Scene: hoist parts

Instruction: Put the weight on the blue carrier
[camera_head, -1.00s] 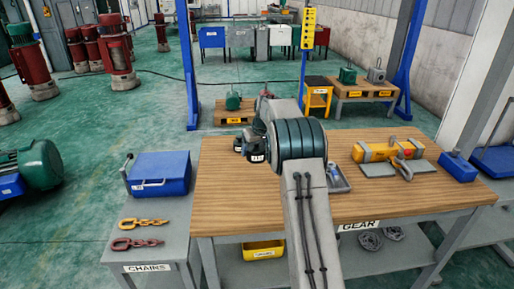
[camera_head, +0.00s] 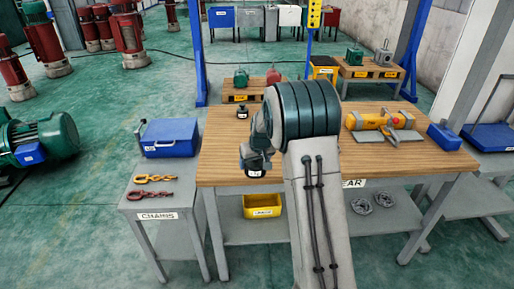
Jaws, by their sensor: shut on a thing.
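My gripper (camera_head: 256,160) is shut on a small dark weight (camera_head: 255,173) with a white label, near the front left of the wooden table. The fingers are small and partly hidden by my wrist; the gap between weight and tabletop cannot be told. A second dark weight (camera_head: 243,112) with a white label stands on the table's back left. Several blue things are in view, and which is the carrier is unclear: a flat blue platform with a handle frame (camera_head: 488,137) at the far right, a small blue block (camera_head: 444,137), and a blue box (camera_head: 170,138) on the left bench.
A yellow hoist-like part (camera_head: 376,121) lies on the right of the wooden table (camera_head: 218,150). Two chains (camera_head: 152,196) lie on the left bench. A yellow bin (camera_head: 263,205) is on the lower shelf. My arm covers the table's middle.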

